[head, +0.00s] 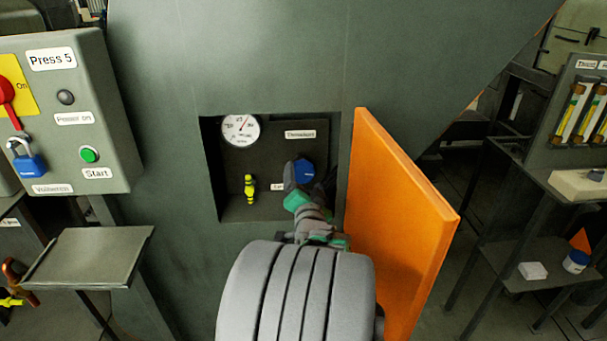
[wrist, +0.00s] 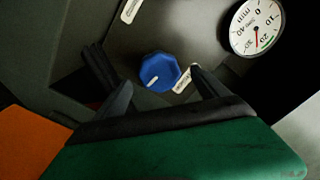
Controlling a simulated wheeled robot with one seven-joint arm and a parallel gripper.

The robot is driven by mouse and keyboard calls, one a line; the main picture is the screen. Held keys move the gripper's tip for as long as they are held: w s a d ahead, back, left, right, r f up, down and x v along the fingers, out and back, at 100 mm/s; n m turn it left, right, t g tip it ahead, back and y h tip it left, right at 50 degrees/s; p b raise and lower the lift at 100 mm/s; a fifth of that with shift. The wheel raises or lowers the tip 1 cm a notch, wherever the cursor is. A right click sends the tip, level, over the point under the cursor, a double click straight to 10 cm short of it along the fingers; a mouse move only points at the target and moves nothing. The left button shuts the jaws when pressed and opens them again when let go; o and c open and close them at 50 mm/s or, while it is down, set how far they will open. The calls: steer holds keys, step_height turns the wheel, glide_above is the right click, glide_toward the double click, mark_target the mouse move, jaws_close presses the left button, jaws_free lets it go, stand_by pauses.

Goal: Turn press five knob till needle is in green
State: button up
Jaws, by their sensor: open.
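The blue knob (head: 305,171) sits on the dark panel in the press recess. In the wrist view the knob (wrist: 158,72) has a white pointer mark toward its lower left. My gripper (wrist: 162,78) is open, with one finger on each side of the knob; contact cannot be made out. In the head view my gripper (head: 297,174) covers the knob's left side. The round white gauge (head: 241,130) is at the recess's upper left. In the wrist view the gauge (wrist: 257,27) appears inverted, its red needle pointing down, close to a small green band.
An open orange door (head: 395,220) stands right of the recess, close to my arm. A yellow fitting (head: 250,189) is on the panel left of the knob. The Press 5 control box (head: 75,110) and a grey shelf (head: 90,256) are at left.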

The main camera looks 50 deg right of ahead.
stand_by(0.3)
steer(key=w+a+f+n+y+p, duration=0.2)
steer(key=w+a+n+y, duration=0.4)
steer(key=w+a, duration=0.45)
steer(key=a+n+g+y+p, duration=0.25)
steer(key=a+n+y, duration=0.25)
steer(key=a, duration=1.1)
steer(key=s+a+n+g+y+p, duration=0.2)
steer(key=s+a+n+g, duration=0.4)
steer(key=s+a, duration=0.7)
steer(key=a+n, duration=0.1)
steer(key=a, duration=0.2)
steer(key=shift+f+y+p, duration=0.15)
steer(key=shift+y+p, duration=0.15)
steer(key=shift+p, duration=0.1)
steer(key=shift+c, duration=0.3)
